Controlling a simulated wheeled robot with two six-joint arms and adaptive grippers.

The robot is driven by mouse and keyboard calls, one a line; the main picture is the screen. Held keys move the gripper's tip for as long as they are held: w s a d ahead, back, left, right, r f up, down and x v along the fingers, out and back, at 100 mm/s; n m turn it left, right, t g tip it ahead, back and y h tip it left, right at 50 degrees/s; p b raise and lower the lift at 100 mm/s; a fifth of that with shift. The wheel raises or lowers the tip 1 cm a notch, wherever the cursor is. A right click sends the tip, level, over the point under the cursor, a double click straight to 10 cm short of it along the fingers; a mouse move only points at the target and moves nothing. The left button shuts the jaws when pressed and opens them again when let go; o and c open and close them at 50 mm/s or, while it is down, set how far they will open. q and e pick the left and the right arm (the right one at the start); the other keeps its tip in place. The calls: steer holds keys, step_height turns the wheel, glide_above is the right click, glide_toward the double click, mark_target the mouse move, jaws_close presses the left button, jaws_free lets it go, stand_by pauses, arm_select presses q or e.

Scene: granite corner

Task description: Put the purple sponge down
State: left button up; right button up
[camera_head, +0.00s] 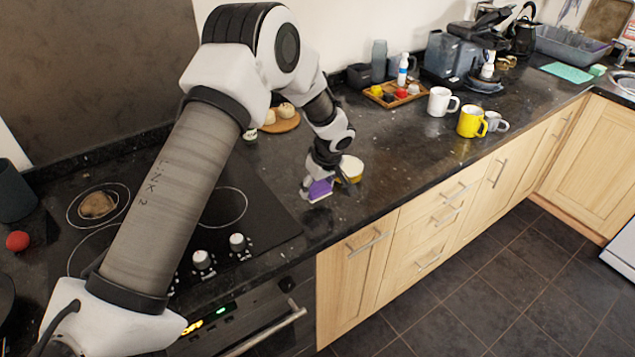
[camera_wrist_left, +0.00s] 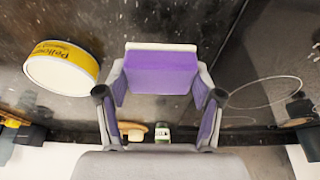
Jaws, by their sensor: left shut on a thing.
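The purple sponge (camera_head: 321,190) has a pale layer along one side. It is at the front part of the dark granite counter (camera_head: 385,190), just right of the hob. My left gripper (camera_head: 314,186) is shut on it from above. In the left wrist view the sponge (camera_wrist_left: 160,73) sits between the two fingers of my left gripper (camera_wrist_left: 160,88). I cannot tell whether the sponge touches the counter. My right gripper does not show.
A yellow and white tin (camera_head: 351,168) stands close beside the sponge; its label shows in the wrist view (camera_wrist_left: 62,68). The black hob (camera_head: 262,215) lies left. A white mug (camera_head: 440,101), a yellow mug (camera_head: 470,121) and a wooden tray (camera_head: 393,98) stand farther right. Counter between is clear.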

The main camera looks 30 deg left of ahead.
mark_target(317, 190)
arm_select(q)
steer(key=shift+w+a, duration=0.35)
steer(key=shift+w, duration=0.15)
steer(key=shift+w+a+f+p, duration=0.15)
steer(key=shift+w+f+p, duration=0.05)
steer(key=shift+p, duration=0.3)
step_height(317, 190, down, 3)
steer(key=shift+r+p, duration=0.15)
steer(key=shift+p, duration=0.5)
steer(key=shift+f, duration=0.3)
steer(key=shift+f+b, duration=0.15)
steer(key=shift+b, duration=0.2)
steer(key=o, duration=1.4)
steer(key=shift+o, duration=0.2)
